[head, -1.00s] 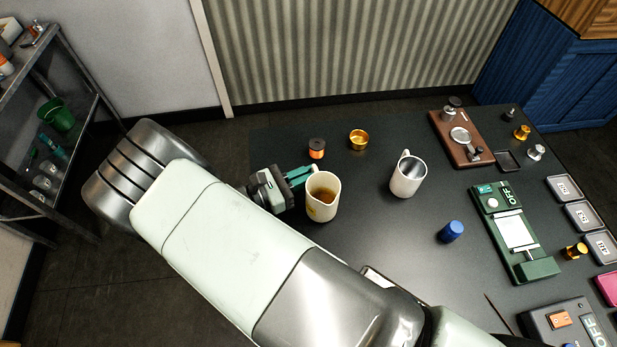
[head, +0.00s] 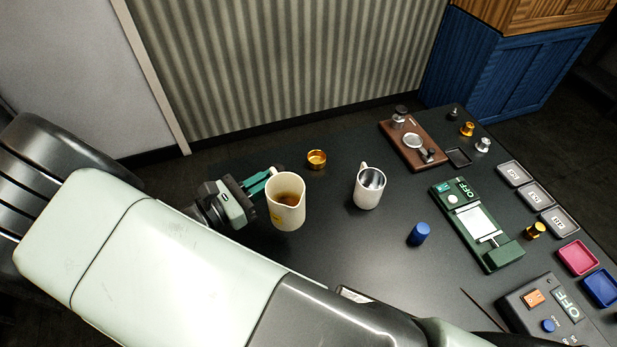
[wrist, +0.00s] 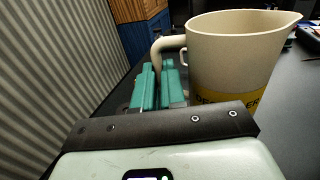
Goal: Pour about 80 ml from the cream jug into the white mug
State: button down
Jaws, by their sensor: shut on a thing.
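The cream jug (head: 287,215) has a yellow band with dark lettering and holds a brown liquid. It looks upright, its spout to the right in the wrist view (wrist: 230,62). My gripper (head: 262,182) is shut on the jug's handle, its green fingers around it in the wrist view (wrist: 160,80). The jug seems to be a little above the table; its exact height is hard to tell. The white mug (head: 368,195) stands upright on the table to the right of the jug, apart from it, its handle at the back. Its inside looks grey, and no liquid is clear.
A blue cylinder (head: 419,234) is front right of the mug, with a green scale (head: 490,252) and a brown board (head: 405,150) beyond. The tabletop between jug and mug is clear.

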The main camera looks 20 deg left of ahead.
jog(key=shift+r, duration=2.65)
jog(key=w+d+m+g+h, duration=0.1)
jog(key=w+d+m+h, duration=0.15)
jog(key=w, duration=1.25)
jog(key=w+d+m+g+h, duration=0.1)
jog(key=w+d+g+h, duration=0.15)
jog(key=w, duration=1.25)
jog(key=shift+n+t+y, duration=0.25)
jog(key=shift+t+y, duration=0.2)
jog(key=shift+y, duration=0.05)
notch_tip(320, 180, down, 12)
jog(key=shift+w+d+r, duration=0.1)
jog(key=shift+w, duration=0.05)
jog(key=s+d+r+m+h, duration=0.2)
jog(key=s+d+r+m, duration=0.2)
jog(key=r+m, duration=0.5)
jog(key=shift+s+d+m, duration=0.2)
jog(key=shift+s+m, duration=0.6)
jog(key=shift+s, duration=0.05)
